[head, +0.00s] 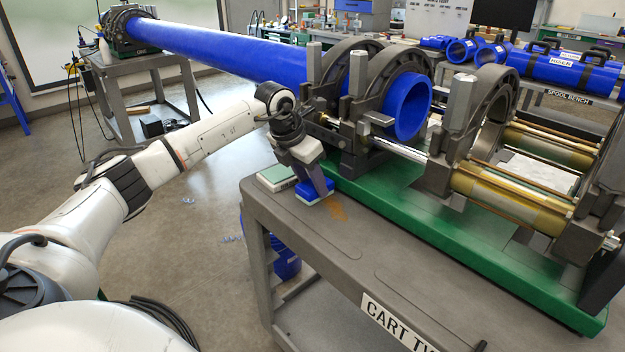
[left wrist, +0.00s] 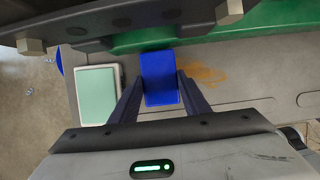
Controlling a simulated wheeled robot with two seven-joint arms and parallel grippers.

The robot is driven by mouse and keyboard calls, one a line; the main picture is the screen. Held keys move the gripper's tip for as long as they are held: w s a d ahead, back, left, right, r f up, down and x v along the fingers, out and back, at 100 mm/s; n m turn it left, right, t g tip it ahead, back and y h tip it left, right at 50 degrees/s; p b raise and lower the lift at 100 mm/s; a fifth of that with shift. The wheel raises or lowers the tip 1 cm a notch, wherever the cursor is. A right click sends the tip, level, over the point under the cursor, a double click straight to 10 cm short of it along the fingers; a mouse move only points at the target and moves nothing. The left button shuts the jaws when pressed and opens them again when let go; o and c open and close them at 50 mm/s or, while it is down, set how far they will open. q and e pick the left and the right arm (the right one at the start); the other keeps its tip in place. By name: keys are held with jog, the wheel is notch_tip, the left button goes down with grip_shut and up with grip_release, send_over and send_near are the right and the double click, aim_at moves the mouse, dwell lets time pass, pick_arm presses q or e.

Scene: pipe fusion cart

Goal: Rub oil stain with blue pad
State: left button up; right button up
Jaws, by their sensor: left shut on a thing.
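The blue pad (head: 312,193) is held low over the grey cart top by my left gripper (head: 314,183). The pad (left wrist: 160,78) shows between the two fingers of my left gripper (left wrist: 158,92) in the left wrist view. The gripper is shut on it. The orange-brown oil stain (head: 338,211) lies on the cart top just right of the pad. It also shows in the left wrist view (left wrist: 205,74), to the right of the pad. I cannot tell whether the pad touches the cart top. My right gripper is not in view.
A pale green and white box (head: 276,177) sits on the cart's left corner, beside the pad. The green machine base (head: 440,235) with clamps and a long blue pipe (head: 230,52) stands behind. The cart top (head: 330,255) in front of the stain is clear.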

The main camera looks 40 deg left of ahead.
pick_arm(q)
jog(key=shift+s+d+p, duration=0.2)
jog(key=shift+d+p, duration=0.3)
jog(key=shift+d, duration=2.2)
jog(key=shift+s+d+f, duration=0.15)
jog(key=shift+d, duration=1.15)
jog(key=shift+s+d+p, duration=0.15)
jog(key=shift+d+p, duration=0.25)
jog(key=shift+d, duration=1.6)
notch_tip(320, 180, up, 6)
jog(key=p, duration=0.4)
jog(key=shift+a+r, duration=0.1)
jog(key=shift+r, duration=0.1)
notch_tip(320, 180, up, 3)
jog(key=shift+f+p, duration=0.1)
jog(key=shift+p, duration=0.85)
